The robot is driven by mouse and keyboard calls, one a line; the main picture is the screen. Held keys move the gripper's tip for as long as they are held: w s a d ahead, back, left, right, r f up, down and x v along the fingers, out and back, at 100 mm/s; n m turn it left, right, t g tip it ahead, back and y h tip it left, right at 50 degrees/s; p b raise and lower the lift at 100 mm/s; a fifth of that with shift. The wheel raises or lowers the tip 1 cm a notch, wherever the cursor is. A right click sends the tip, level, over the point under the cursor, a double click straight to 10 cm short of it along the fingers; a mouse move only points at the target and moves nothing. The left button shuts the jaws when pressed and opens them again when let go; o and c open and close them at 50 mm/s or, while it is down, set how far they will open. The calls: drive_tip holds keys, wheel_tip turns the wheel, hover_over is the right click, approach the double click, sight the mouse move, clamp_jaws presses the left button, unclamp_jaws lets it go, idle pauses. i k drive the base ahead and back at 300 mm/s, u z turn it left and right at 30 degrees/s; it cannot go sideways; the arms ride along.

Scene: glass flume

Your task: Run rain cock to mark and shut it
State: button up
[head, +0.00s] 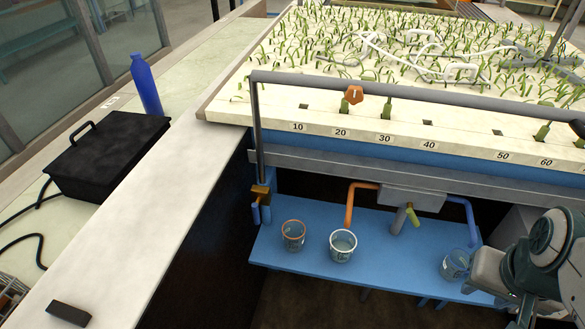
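A grey pipe (420,94) runs along the front of the planted bed and turns down at its left end. An orange knob (354,93) with a pale line sits on this pipe above the 20 to 30 marks. A brass fitting (261,191) is low on the pipe's upright part. I cannot tell which one is the rain cock. The number strip (400,143) reads 10 to 60 and runs out of view. My gripper (498,288) is at the lower right, apart from the knob and brass fitting; its fingertips are not clear.
Below, a blue shelf (300,262) holds an orange-rimmed cup (293,235), a white-rimmed cup (343,245) and a blue cup (457,264) near my arm. Orange (350,205) and blue (468,209) pipes come down there. A black box (108,160) and blue bottle (146,85) stand left.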

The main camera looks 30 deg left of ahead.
sight(255, 206)
drive_tip(key=u, duration=1.9)
drive_tip(key=i, duration=0.35)
drive_tip(key=z, duration=0.2)
